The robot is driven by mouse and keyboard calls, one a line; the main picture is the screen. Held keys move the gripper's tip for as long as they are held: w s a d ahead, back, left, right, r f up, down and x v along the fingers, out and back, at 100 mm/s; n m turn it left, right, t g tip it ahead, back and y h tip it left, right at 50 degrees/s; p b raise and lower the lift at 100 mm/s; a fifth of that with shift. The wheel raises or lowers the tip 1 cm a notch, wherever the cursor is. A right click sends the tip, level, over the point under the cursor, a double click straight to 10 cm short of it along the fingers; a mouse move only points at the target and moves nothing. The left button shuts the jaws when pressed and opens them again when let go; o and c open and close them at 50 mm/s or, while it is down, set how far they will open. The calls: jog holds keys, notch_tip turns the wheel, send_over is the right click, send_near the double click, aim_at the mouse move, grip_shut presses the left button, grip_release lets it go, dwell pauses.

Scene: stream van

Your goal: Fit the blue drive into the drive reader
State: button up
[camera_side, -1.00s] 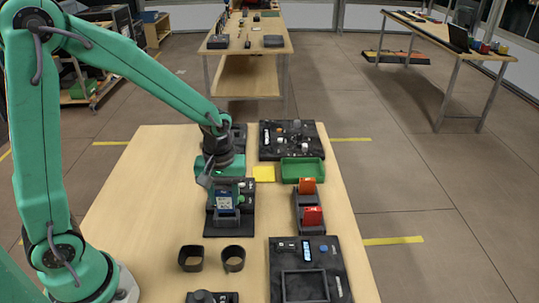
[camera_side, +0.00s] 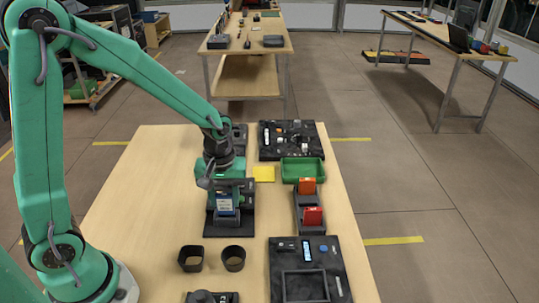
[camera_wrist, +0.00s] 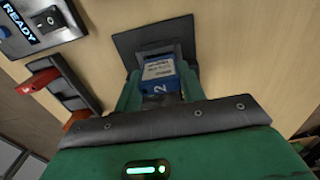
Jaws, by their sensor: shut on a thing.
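The blue drive (camera_wrist: 161,78) has a white label and a "2" on it. In the wrist view it is between the green fingers of my gripper (camera_wrist: 160,90), which is shut on it. In the side view the drive (camera_side: 225,202) shows its blue and white face at the drive reader (camera_side: 229,228), a black block on a dark base plate. The reader's dark plate (camera_wrist: 124,43) also shows in the wrist view, behind the drive. My gripper (camera_side: 224,190) is over the reader. The drive's lower end is hidden, so I cannot tell how deep it sits.
A dark rack (camera_side: 299,208) with red and orange drives stands to the right. Behind it are a green tray (camera_side: 302,170), a yellow pad (camera_side: 264,174) and a black board (camera_side: 270,152). Two dark cups (camera_side: 191,259) and a panel (camera_side: 335,272) are in front. The table's left side is clear.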

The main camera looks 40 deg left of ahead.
aim_at(226, 213)
jog(key=shift+f, duration=1.55)
jog(key=o, duration=1.2)
jog(key=shift+c, duration=0.2)
jog(key=shift+r, duration=0.1)
jog(key=shift+r, duration=3.8)
jog(key=shift+r, duration=0.1)
